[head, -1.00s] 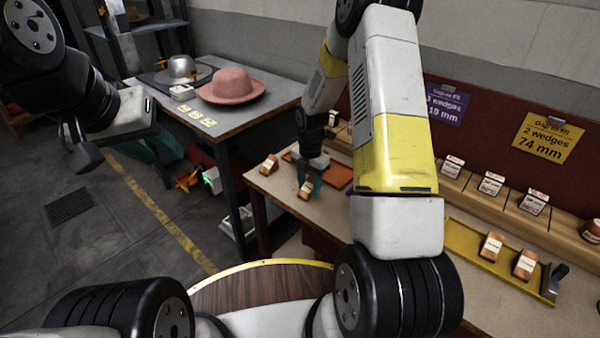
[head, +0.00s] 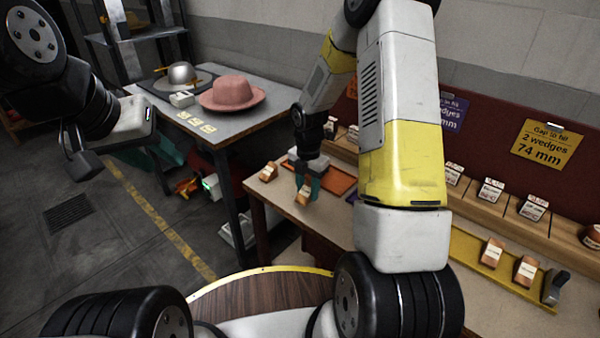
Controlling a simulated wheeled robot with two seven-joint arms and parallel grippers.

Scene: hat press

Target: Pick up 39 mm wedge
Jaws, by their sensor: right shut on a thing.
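My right gripper (head: 307,187) has teal fingers and points down over the near left part of the workbench. It is shut on a small orange-brown wedge (head: 303,197) with a pale label, too small to read. I cannot tell whether this wedge is clear of the bench top. A similar labelled wedge (head: 268,171) stands to its left near the bench's end. Two more wedges, one (head: 491,252) and another (head: 525,270), sit in a yellow tray (head: 470,245). My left gripper (head: 82,163) hangs over the floor at the left, away from the bench; its fingers are not clear.
An orange tray (head: 338,179) lies just right of the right gripper. A wooden rack (head: 510,220) with labelled blocks runs along the back. A yellow sign (head: 547,145) reads 2 wedges, 74 mm. A separate table (head: 225,128) holds a pink hat (head: 232,93).

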